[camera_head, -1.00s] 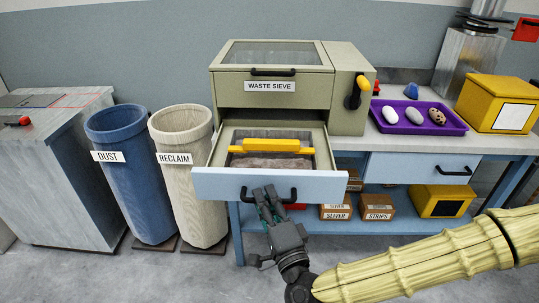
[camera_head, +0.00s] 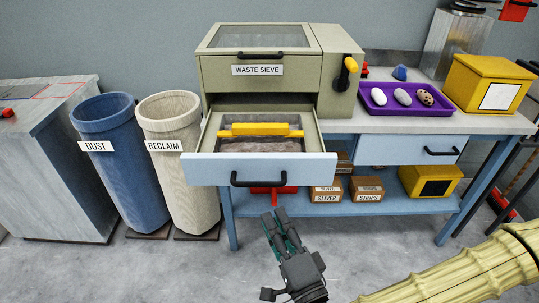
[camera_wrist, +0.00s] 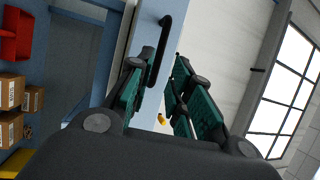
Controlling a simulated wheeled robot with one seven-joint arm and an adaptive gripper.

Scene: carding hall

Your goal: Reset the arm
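My gripper (camera_head: 277,226) is in front of the pulled-out drawer (camera_head: 213,169) of the waste sieve (camera_head: 262,85). In the wrist view its two teal-padded fingers (camera_wrist: 160,90) stand apart with nothing between them. The black drawer handle (camera_head: 258,180) is up and left of the fingertips in the head view, clear of them. In the wrist view the handle (camera_wrist: 160,50) shows beyond the left finger. The drawer holds a yellow-handled tray (camera_head: 262,130) with brownish material in it.
A blue dust bin (camera_head: 110,150) and a cream reclaim bin (camera_head: 180,190) stand at left. The bench (camera_head: 490,125) at right carries a purple tray (camera_head: 418,110) and a yellow box (camera_head: 490,82). Boxes (camera_head: 366,188) sit on its lower shelf. The floor in front is clear.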

